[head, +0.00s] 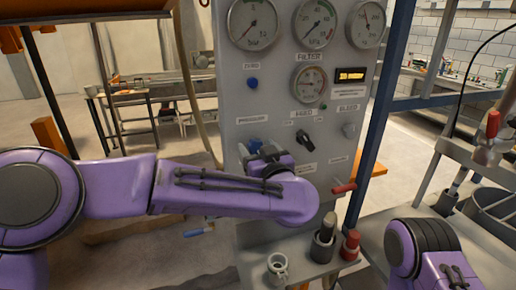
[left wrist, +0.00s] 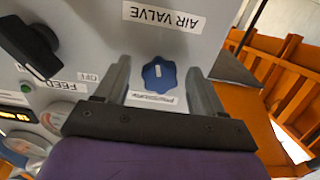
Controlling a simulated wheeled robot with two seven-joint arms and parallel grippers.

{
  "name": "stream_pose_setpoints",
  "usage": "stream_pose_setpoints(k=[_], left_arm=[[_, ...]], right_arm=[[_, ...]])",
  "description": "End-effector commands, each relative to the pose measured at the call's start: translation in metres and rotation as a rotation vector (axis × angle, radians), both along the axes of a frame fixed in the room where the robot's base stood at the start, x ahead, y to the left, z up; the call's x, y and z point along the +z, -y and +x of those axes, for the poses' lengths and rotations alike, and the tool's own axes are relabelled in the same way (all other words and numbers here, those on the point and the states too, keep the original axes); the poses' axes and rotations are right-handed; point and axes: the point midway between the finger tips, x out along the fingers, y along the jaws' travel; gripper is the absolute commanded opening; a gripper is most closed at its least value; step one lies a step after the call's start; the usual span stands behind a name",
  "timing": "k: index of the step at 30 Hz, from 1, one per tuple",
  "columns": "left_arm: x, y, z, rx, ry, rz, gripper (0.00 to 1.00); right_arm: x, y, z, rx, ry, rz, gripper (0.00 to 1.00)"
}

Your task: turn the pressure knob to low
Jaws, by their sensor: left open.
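The pressure knob is blue and lobed, with a white mark. In the left wrist view, which shows the panel upside down, the knob (left wrist: 160,74) sits between my two fingers, with a visible gap on each side. A partly covered label (left wrist: 152,98) lies beside it. In the head view a little of the knob (head: 254,145) shows below the "PRESSURE" label (head: 252,119); my left arm hides the rest. My left gripper (head: 261,152), also in the left wrist view (left wrist: 160,72), is open around the knob, not visibly closed on it. My right gripper is out of view.
The grey panel (head: 228,100) carries gauges (head: 316,24), a black feed knob (head: 304,138), a small blue knob (head: 252,83) and a red-handled lever (head: 343,187). Below, a ledge holds a metal cup (head: 277,268) and a red item (head: 350,245). A blue post (head: 385,100) stands right.

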Motion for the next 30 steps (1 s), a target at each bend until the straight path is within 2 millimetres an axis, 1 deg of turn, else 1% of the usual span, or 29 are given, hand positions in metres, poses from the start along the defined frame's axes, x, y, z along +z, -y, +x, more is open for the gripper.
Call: stream_pose_setpoints(k=[2, 3, 5, 6, 7, 14, 20, 26, 30], left_arm=[[0.000, 0.000, 0.000, 0.000, 0.000, 0.000, 0.69], [0.000, 0.000, 0.000, 0.000, 0.000, 0.000, 0.56], [0.000, 0.000, 0.000, 0.000, 0.000, 0.000, 0.36], [0.000, 0.000, 0.000, 0.000, 0.000, 0.000, 0.23], [0.000, 0.000, 0.000, 0.000, 0.000, 0.000, 0.14], [0.000, 0.000, 0.000, 0.000, 0.002, -0.008, 0.14], [-0.001, 0.000, 0.000, 0.000, 0.020, -0.066, 0.14], [-0.002, 0.000, 0.000, 0.001, 0.064, -0.197, 0.14], [-0.003, 0.001, 0.000, 0.000, 0.103, -0.318, 0.14]], right_arm=[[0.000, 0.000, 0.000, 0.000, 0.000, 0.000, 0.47], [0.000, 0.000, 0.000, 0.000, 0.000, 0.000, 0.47], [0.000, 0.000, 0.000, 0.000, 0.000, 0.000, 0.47], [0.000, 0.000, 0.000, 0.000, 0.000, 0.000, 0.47], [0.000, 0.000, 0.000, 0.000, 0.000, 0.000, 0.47], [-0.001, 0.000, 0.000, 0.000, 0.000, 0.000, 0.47], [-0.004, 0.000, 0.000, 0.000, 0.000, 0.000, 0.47], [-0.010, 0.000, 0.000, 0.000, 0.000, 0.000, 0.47], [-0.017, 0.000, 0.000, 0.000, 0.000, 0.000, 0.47]])
